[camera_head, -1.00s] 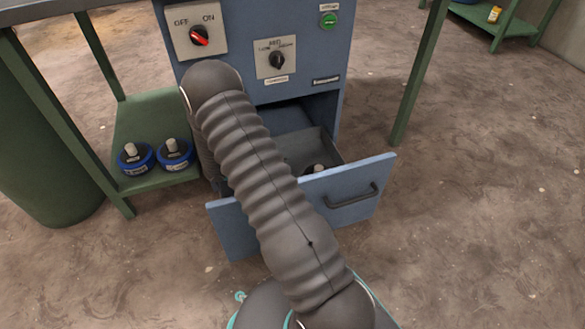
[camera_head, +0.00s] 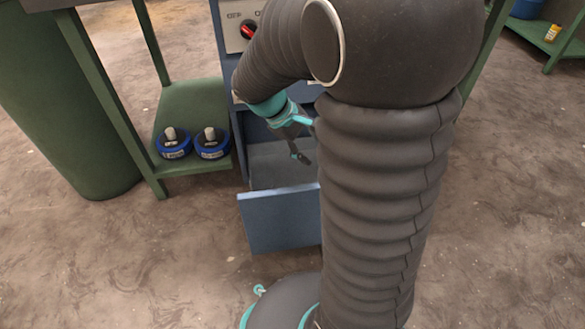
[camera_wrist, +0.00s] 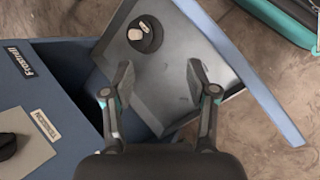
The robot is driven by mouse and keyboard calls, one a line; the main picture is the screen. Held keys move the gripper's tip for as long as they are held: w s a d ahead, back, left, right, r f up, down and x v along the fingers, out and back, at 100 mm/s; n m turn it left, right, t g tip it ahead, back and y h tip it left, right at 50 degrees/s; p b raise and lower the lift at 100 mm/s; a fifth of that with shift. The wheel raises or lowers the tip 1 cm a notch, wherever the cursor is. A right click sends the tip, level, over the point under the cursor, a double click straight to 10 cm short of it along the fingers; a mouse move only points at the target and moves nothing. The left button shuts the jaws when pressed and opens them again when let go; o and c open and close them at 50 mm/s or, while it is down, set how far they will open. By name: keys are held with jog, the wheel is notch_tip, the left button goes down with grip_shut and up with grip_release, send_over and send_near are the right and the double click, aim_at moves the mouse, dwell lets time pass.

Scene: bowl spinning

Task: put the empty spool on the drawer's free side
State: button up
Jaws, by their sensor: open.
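The blue cabinet's drawer (camera_head: 280,222) is pulled open; in the wrist view its grey inside and front panel (camera_wrist: 240,60) show. In the head view my gripper (camera_head: 301,140) hangs over the drawer, and my arm hides the drawer's right part.
Two blue spools (camera_head: 173,143) (camera_head: 211,143) stand on a green shelf (camera_head: 190,100) left of the drawer. A green bin (camera_head: 75,110) stands at the far left. The cabinet face with a red knob (camera_head: 249,29) rises behind the drawer.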

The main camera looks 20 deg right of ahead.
jog(key=s+a+r+m+t+y, duration=0.6)
jog(key=s+a+r, duration=0.4)
jog(key=s, duration=0.4)
jog(key=shift+a+r+t, duration=0.3)
jog(key=shift+r+t, duration=0.2)
jog(key=shift+r, duration=0.05)
